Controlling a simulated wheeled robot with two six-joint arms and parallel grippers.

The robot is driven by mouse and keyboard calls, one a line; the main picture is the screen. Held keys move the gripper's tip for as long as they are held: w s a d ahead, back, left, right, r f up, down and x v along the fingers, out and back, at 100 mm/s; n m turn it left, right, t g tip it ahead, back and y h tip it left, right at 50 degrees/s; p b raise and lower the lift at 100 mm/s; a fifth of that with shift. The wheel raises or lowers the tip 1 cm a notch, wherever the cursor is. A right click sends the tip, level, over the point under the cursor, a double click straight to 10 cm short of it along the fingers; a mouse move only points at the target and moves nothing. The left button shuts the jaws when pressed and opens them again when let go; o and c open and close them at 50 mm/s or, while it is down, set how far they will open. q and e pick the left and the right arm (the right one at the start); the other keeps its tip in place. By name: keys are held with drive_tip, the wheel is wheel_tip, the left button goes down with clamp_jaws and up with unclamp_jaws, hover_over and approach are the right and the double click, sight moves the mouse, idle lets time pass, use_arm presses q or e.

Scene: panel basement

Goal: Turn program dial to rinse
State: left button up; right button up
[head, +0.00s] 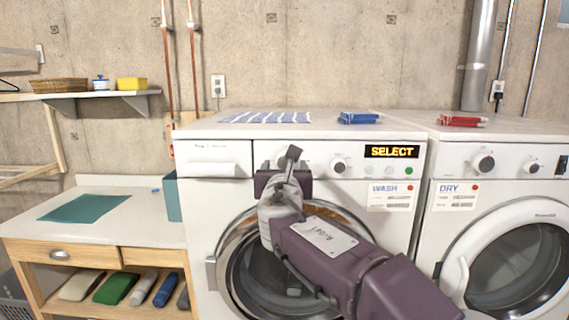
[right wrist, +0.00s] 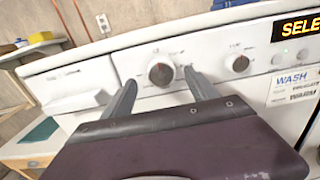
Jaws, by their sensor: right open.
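The washing machine (head: 190,220) stands in the middle of the head view, its lit display (head: 391,152) reading SELECT. In the head view my right gripper (head: 284,168) covers the dial. A smaller knob (head: 339,167) is right of it. My left gripper is not in view.
A dryer (head: 492,145) stands close on the right. A striped cloth (head: 265,117) and a blue folded item (head: 358,118) lie on the washer top. A wooden bench (head: 130,225) with a teal mat (head: 84,208) is at left. A WASH card (head: 391,196) is below the display.

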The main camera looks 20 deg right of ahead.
sight(286, 162)
drive_tip(key=x, duration=0.3)
drive_tip(key=shift+d, duration=0.15)
drive_tip(key=shift+w, duration=0.4)
drive_tip(key=c, duration=1.3)
drive_tip(key=shift+c, duration=0.2)
